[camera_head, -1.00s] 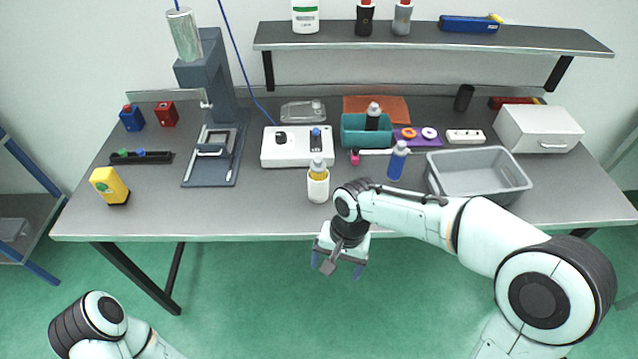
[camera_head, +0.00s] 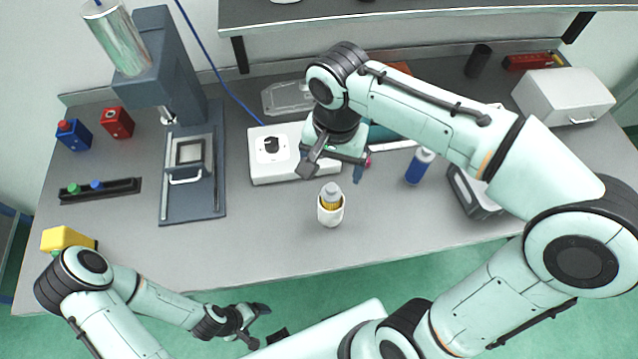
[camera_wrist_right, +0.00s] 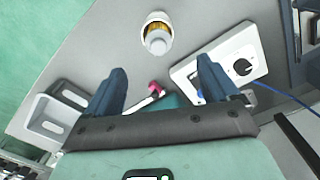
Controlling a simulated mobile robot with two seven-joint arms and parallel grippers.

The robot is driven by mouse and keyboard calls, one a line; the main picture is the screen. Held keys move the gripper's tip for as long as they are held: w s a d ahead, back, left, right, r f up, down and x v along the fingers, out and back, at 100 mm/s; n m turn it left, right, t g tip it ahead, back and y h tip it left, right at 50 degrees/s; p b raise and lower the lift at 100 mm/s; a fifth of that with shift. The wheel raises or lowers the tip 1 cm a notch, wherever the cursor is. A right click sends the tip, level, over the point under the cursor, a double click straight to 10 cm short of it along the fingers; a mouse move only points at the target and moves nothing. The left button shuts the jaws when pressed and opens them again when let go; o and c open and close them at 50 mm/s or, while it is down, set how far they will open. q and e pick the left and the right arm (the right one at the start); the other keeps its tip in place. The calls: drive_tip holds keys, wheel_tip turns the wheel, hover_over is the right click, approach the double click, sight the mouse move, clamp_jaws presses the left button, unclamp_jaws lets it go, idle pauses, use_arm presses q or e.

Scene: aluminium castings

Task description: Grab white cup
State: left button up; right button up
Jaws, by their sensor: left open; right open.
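The white cup (camera_head: 330,214) stands upright near the front edge of the table, with a yellow bottle with a grey cap (camera_head: 331,193) inside it. In the right wrist view the cup (camera_wrist_right: 149,17) shows at the top, beyond the fingertips, with the bottle's cap (camera_wrist_right: 157,42) towards me. My right gripper (camera_head: 334,172) is open and empty, above the table just behind the cup in the head view; its fingers (camera_wrist_right: 160,80) are spread wide in the wrist view. My left gripper (camera_head: 258,325) is open and empty, low in front of the table.
A white box with a black knob (camera_head: 262,170) is left of and behind the cup. A blue bottle (camera_head: 419,166) and a grey bin (camera_head: 472,192) are to the right. A press (camera_head: 190,130) stands at the left.

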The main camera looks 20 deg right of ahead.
sight(331, 199)
drive_tip(key=f, duration=0.4)
drive_tip(key=s+f+b, duration=0.1)
drive_tip(key=f, duration=0.2)
drive_tip(key=shift+w+f, duration=0.15)
drive_tip(key=shift+f, duration=3)
use_arm(q)
drive_tip(key=shift+s+f, duration=0.85)
drive_tip(key=shift+s, duration=0.05)
use_arm(e)
drive_tip(key=shift+c, duration=0.3)
drive_tip(key=c, duration=1.4)
